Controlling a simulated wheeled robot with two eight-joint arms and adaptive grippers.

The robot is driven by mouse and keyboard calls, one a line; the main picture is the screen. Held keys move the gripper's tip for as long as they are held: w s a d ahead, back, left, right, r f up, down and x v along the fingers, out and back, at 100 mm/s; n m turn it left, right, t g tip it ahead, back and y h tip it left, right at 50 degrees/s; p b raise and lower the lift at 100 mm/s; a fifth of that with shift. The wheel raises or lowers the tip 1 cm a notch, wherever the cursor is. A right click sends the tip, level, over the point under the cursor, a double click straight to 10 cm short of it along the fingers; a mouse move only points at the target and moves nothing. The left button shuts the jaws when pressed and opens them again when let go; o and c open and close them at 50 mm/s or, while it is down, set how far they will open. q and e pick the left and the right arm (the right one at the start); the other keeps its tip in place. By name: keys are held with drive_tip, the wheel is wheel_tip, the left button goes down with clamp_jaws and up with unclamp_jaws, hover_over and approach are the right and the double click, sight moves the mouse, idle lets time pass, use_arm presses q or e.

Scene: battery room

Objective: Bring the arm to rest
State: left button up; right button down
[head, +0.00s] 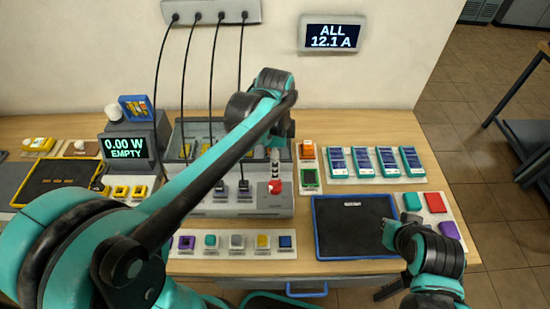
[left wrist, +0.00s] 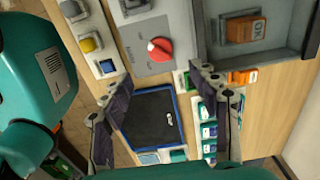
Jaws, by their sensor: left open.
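My left arm reaches from the lower left across the bench in the head view. Its gripper (head: 276,150) is at the back of the bench, above the grey unit with the red knob (head: 275,187), and is partly hidden by my own wrist. In the left wrist view the left gripper (left wrist: 163,80) has its two fingers wide apart with nothing between them. The red knob (left wrist: 160,49) lies beyond the fingertips there. My right gripper (head: 389,230) is low over the right edge of the dark blue-rimmed tray (head: 352,250); its finger opening is too small to judge.
Black cables hang from a wall box (head: 211,12) into the grey unit. A display (head: 128,148) reads 0.00 W EMPTY; a wall screen (head: 331,35) reads ALL 12.1 A. Teal battery packs (head: 362,162) stand at the back right. Several coloured blocks line the front strip (head: 232,254).

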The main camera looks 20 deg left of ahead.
use_arm(q)
drive_tip(key=shift+r, duration=0.45)
drive_tip(key=s+a+f+n+t+b, duration=0.1)
drive_tip(key=s+a+f+n+t, duration=0.1)
drive_tip(key=s+n, duration=0.3)
drive_tip(key=s+a+f+n+t+b, duration=0.1)
drive_tip(key=s+n+t, duration=0.4)
drive_tip(key=n, duration=0.5)
drive_tip(key=shift+s+a+f, duration=0.25)
drive_tip(key=shift+a+f, duration=0.35)
drive_tip(key=shift+a, duration=0.05)
